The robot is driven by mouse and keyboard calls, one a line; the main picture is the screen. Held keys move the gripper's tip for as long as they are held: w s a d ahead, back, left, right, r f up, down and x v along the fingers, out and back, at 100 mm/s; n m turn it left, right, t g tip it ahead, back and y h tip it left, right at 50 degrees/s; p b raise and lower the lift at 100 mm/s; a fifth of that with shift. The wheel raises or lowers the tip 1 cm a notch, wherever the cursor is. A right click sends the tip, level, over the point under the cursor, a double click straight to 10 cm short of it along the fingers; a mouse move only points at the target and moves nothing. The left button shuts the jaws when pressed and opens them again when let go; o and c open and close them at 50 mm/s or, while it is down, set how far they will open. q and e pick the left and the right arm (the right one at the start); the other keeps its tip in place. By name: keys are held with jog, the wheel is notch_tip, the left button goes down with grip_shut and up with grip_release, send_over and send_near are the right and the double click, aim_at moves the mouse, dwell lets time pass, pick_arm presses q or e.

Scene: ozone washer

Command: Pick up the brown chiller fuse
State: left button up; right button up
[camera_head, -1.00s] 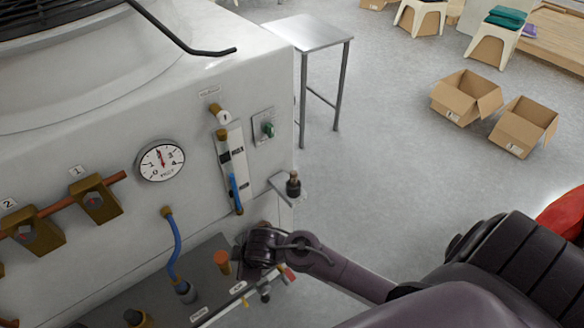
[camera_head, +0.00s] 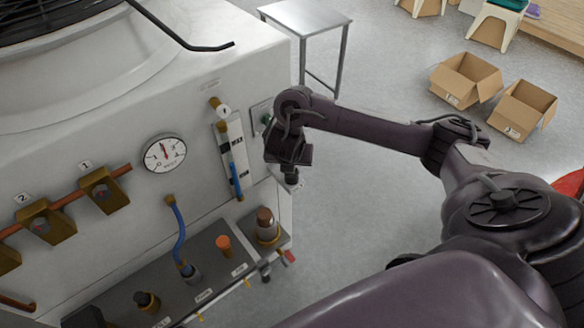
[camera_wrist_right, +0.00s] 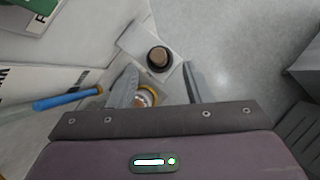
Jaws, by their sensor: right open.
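A brown-topped fuse with a black collar (camera_wrist_right: 158,58) stands on a small pale bracket (camera_wrist_right: 136,38) in the right wrist view. My right gripper (camera_wrist_right: 159,70) is open and empty, with one finger on each side just short of the fuse. In the head view the right gripper (camera_head: 290,170) points down over the bracket at the machine's corner and hides most of the fuse. A second brown-topped part in a brass collar (camera_head: 267,222) sits on the dark panel shelf below; its collar (camera_wrist_right: 149,97) shows between the fingers. My left gripper is not in view.
The white machine wall (camera_head: 190,100) carries a gauge (camera_head: 164,153), blue hoses (camera_head: 178,235) and an orange-capped fitting (camera_head: 223,243) close by. A metal table (camera_head: 305,20) and open cardboard boxes (camera_head: 466,80) stand behind.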

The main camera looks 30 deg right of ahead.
jog(key=b+x, duration=0.2)
jog(key=x, duration=0.3)
jog(key=shift+w+d+f, duration=0.1)
jog(key=shift+w+f, duration=0.1)
jog(key=shift+f, duration=0.15)
jog(key=shift+w+d+f, duration=0.1)
jog(key=shift+w+f, duration=0.05)
jog(key=shift+f, duration=0.1)
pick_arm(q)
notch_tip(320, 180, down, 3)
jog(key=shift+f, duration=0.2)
pick_arm(e)
jog(key=shift+c, duration=0.2)
grip_shut()
